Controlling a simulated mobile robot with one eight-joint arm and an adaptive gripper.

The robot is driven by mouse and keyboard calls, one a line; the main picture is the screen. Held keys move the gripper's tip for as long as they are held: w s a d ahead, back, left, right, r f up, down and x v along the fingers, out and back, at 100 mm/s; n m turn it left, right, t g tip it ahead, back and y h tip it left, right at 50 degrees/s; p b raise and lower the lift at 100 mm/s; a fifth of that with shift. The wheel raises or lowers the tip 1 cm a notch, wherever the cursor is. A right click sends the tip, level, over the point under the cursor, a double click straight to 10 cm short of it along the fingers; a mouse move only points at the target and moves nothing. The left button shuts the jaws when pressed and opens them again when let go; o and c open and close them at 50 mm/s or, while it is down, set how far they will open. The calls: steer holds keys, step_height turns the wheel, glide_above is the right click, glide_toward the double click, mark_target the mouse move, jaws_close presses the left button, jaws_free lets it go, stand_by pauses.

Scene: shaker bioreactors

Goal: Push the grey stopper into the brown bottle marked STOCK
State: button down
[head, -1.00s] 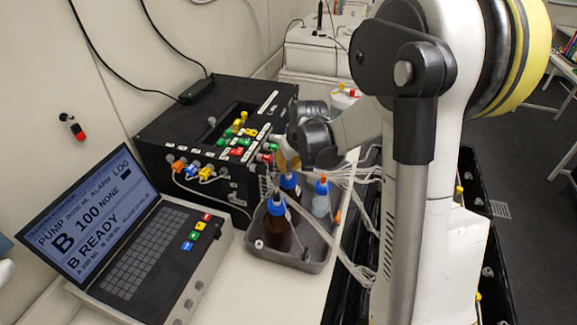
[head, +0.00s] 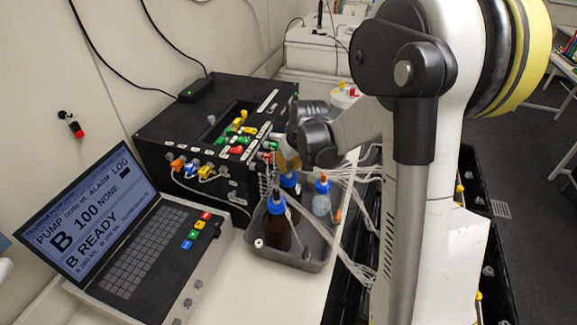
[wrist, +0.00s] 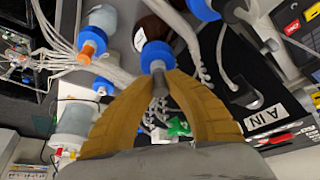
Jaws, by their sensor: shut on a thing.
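My gripper (wrist: 160,82) has tan fingers shut on the grey stopper (wrist: 158,67), which shows between their tips. The stopper is right at the blue collar (wrist: 154,54) of a brown bottle (wrist: 152,28) with a white label. I cannot read the label, and I cannot tell how deep the stopper sits in the neck. In the head view my gripper (head: 287,166) is over the rear brown bottle (head: 291,191), partly hiding its top. The stopper cannot be made out there.
A second brown bottle (head: 278,234) stands in front in the grey tray (head: 315,265). A clear bottle with an orange top (head: 321,204) stands to the right. Loose tubing (head: 350,255) runs along the right. The black pump unit (head: 190,135) and laptop (head: 150,235) are left.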

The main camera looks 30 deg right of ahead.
steer(key=shift+f+b, duration=0.35)
steer(key=shift+f, duration=0.05)
steer(key=c, duration=1.4)
jaws_free()
steer(key=v, duration=1.2)
